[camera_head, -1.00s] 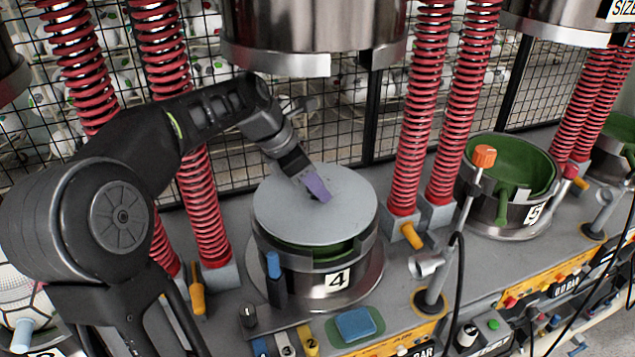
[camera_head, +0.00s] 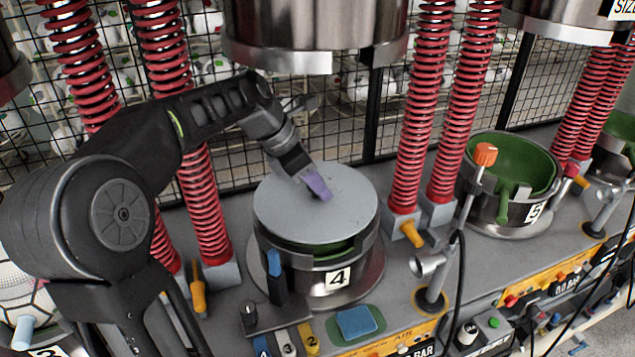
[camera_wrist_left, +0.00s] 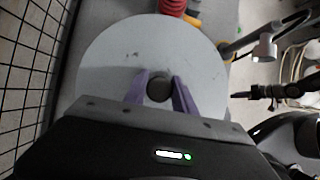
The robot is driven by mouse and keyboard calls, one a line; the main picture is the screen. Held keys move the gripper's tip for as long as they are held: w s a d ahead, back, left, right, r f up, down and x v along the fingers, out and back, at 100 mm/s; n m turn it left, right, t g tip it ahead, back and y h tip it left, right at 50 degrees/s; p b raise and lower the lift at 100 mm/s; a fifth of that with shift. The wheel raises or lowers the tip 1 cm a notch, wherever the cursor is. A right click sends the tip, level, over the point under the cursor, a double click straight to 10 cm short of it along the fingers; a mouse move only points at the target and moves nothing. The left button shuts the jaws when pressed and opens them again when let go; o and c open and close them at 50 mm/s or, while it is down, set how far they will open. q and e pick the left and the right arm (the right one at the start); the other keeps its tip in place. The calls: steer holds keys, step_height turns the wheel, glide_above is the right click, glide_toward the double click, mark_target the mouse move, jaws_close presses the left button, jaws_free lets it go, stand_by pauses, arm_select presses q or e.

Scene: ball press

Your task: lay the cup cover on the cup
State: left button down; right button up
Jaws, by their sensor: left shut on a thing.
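The cup cover (camera_head: 340,205) is a round, flat grey disc. In the head view it lies over the top of the metal cup (camera_head: 310,270) marked 4. At the front, a gap with green lining shows below the cover's edge, so I cannot tell whether it sits fully flat. My left gripper (camera_head: 319,188), with purple fingers, is at the cover's middle. In the left wrist view, its fingers (camera_wrist_left: 160,90) are shut on the round dark knob (camera_wrist_left: 159,87) of the cover (camera_wrist_left: 110,65). The cup is hidden under the cover there.
A metal press head (camera_head: 310,35) hangs above the cup. Red springs (camera_head: 205,200) stand to the left and more (camera_head: 408,130) to the right. An open green-lined cup (camera_head: 510,165) marked 5 is at the right. A wire fence (camera_head: 330,140) stands behind.

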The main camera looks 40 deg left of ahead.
arm_select(q)
steer(key=shift+f+b, duration=0.5)
steer(key=shift+f, duration=0.4)
steer(key=c, duration=0.9)
jaws_free()
steer(key=shift+c, duration=0.2)
steer(key=shift+f, duration=0.1)
